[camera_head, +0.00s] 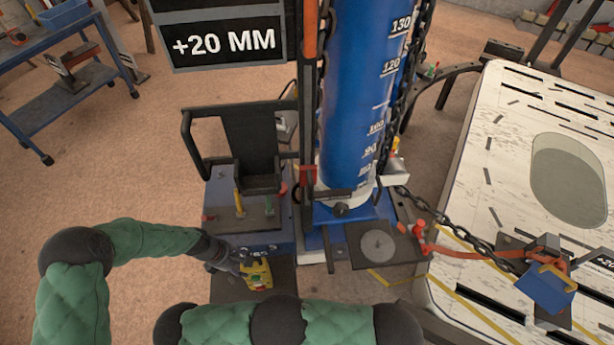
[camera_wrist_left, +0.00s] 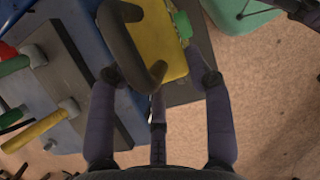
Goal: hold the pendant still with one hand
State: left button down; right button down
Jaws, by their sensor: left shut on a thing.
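The pendant (camera_head: 258,274) is a small yellow box with dark parts, low in the head view, beside the blue base of the column. My left gripper (camera_head: 238,266) comes to it from the left and is shut on it. In the left wrist view the yellow pendant (camera_wrist_left: 160,38) has a dark looped bar on its near side and a green knob at its right. The fingers of my left gripper (camera_wrist_left: 160,78) stand on either side of it. The gripper hides part of the pendant in the head view. My right gripper is not in view.
A blue column (camera_head: 360,90) with a scale and chains stands behind. A control box (camera_head: 245,215) with small levers is left of it. A sign (camera_head: 222,42) reads +20 MM. A slotted bench (camera_head: 490,150) with a clamp and chain fills the right. A blue cart (camera_head: 60,90) stands far left.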

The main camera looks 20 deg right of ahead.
pick_arm(q)
jog(key=shift+s+f, duration=0.45)
jog(key=shift+s, duration=0.15)
jog(key=c, duration=0.9)
grip_release()
jog(key=o, duration=0.5)
jog(key=shift+c, duration=0.2)
jog(key=shift+w, duration=0.2)
jog(key=shift+w+r, duration=0.1)
jog(key=shift+w+r, duration=0.1)
